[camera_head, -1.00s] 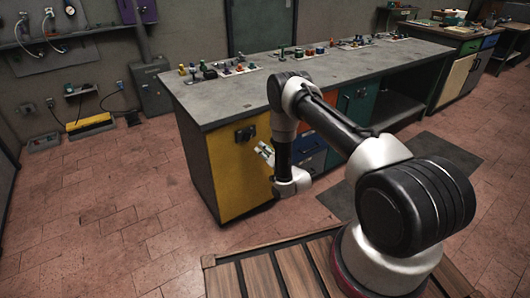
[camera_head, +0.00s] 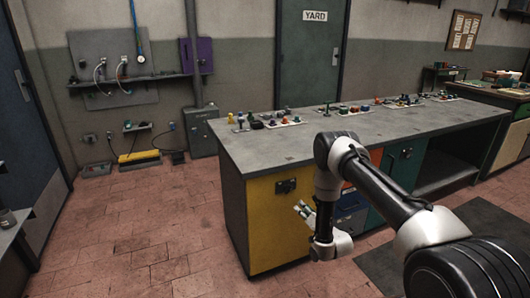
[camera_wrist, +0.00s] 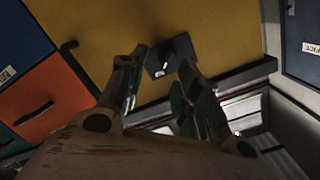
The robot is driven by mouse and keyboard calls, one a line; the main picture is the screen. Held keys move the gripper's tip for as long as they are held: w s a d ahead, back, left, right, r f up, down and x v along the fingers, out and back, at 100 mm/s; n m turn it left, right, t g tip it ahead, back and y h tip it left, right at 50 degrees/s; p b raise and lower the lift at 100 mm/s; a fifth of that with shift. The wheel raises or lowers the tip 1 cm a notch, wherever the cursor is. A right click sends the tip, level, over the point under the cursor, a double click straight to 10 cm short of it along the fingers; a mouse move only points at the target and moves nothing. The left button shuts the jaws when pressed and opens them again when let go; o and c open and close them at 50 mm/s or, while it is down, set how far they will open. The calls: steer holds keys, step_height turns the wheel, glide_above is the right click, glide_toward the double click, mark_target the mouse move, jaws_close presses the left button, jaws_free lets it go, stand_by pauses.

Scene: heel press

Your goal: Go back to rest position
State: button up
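My gripper (camera_head: 304,211) hangs at the end of my folded arm, in front of the yellow cabinet door (camera_head: 270,228) of the long workbench. In the wrist view its two fingers (camera_wrist: 163,88) stand apart with nothing between them, so it is open and empty. The yellow door (camera_wrist: 205,25) fills much of that view. Its black latch (camera_wrist: 171,56) shows just beyond the fingertips, and I cannot tell the exact distance.
The grey bench top (camera_head: 300,140) carries several small parts along its back edge. Blue and orange drawers (camera_wrist: 50,100) adjoin the yellow door. The brick floor (camera_head: 150,235) left of the bench is clear. A dark mat (camera_head: 490,225) lies at right.

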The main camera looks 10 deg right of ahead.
steer(key=s+d+f+n+g+h, duration=0.2)
steer(key=s+f+g, duration=0.55)
steer(key=f, duration=0.55)
steer(key=s+d+r+n+g+h, duration=0.1)
steer(key=s+d+r+g+h, duration=0.15)
steer(key=s, duration=0.25)
steer(key=s+d+r, duration=0.2)
steer(key=s+r, duration=0.9)
steer(key=r, duration=0.8)
steer(key=s+d+r+n+g, duration=0.1)
steer(key=s+d+r, duration=0.1)
steer(key=s+r, duration=0.8)
steer(key=s+d+r+g, duration=0.1)
steer(key=s+r, duration=1)
steer(key=r, duration=1.7)
steer(key=shift+s+d+r+n+h, duration=0.3)
steer(key=shift+s+d+n+h, duration=0.1)
steer(key=shift+d, duration=0.2)
